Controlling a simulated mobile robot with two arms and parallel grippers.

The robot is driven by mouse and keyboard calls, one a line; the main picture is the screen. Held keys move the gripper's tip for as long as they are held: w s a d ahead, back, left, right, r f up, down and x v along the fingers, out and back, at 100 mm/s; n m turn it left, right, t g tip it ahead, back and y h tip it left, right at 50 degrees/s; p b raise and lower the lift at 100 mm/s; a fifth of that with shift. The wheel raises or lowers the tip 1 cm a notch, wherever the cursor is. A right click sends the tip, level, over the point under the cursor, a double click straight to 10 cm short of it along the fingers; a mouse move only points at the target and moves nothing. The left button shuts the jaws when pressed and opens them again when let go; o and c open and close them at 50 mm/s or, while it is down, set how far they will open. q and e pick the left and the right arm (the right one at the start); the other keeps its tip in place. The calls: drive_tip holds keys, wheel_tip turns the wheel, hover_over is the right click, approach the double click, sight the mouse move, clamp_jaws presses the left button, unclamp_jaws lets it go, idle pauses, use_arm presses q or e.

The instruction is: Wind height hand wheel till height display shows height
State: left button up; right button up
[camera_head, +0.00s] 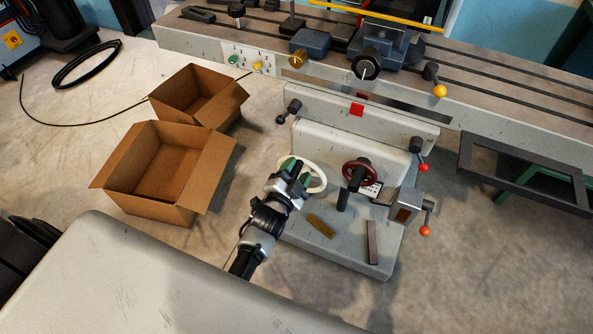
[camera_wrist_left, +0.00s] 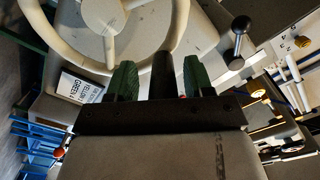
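A white hand wheel (camera_head: 317,177) stands out from the front of the grey machine, and my left gripper (camera_head: 296,170) is at its left side. In the left wrist view the wheel's pale rim (camera_wrist_left: 168,52) curves across the top. The two green fingers of my left gripper (camera_wrist_left: 160,80) are apart there. A dark upright post, perhaps the wheel's handle, shows between them; I cannot tell whether they touch it. A dark red hand wheel (camera_head: 359,171) is just right of the white one. Which wheel sets height is unclear, and no height reading is legible. My right gripper is not in view.
A small white label (camera_head: 371,188) is beside the red wheel; a printed card (camera_wrist_left: 80,88) shows in the wrist view. Red-knobbed levers (camera_head: 423,167) stick out at right. Two open cardboard boxes (camera_head: 215,172) stand on the floor at left. A dark frame (camera_head: 525,172) is at far right.

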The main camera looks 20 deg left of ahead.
use_arm(q)
drive_tip(key=s, duration=1)
drive_tip(key=shift+s+a, duration=0.2)
drive_tip(key=shift+s, duration=0.2)
drive_tip(key=s+f+n+g+p, duration=0.1)
drive_tip(key=s+f+g, duration=0.25)
drive_tip(key=f, duration=0.35)
drive_tip(key=s+d+f+n+g+p, duration=0.1)
drive_tip(key=s+f+n+g+p, duration=0.15)
drive_tip(key=s+f, duration=0.35)
drive_tip(key=s+f+g+p, duration=0.1)
drive_tip(key=s+f+g, duration=0.2)
drive_tip(key=f, duration=0.6)
drive_tip(key=s+a+f+n+g, duration=0.1)
drive_tip(key=s+f+g, duration=0.1)
drive_tip(key=s, duration=0.5)
drive_tip(key=s+a+f+n+g+p, duration=0.1)
drive_tip(key=s+a+f+g, duration=0.1)
drive_tip(key=s, duration=0.5)
drive_tip(key=s+a+f+n+g+p, duration=0.1)
drive_tip(key=s+a+f+g, duration=0.1)
drive_tip(key=s+f+g, duration=0.2)
drive_tip(key=s, duration=0.3)
drive_tip(key=shift+y, duration=0.3)
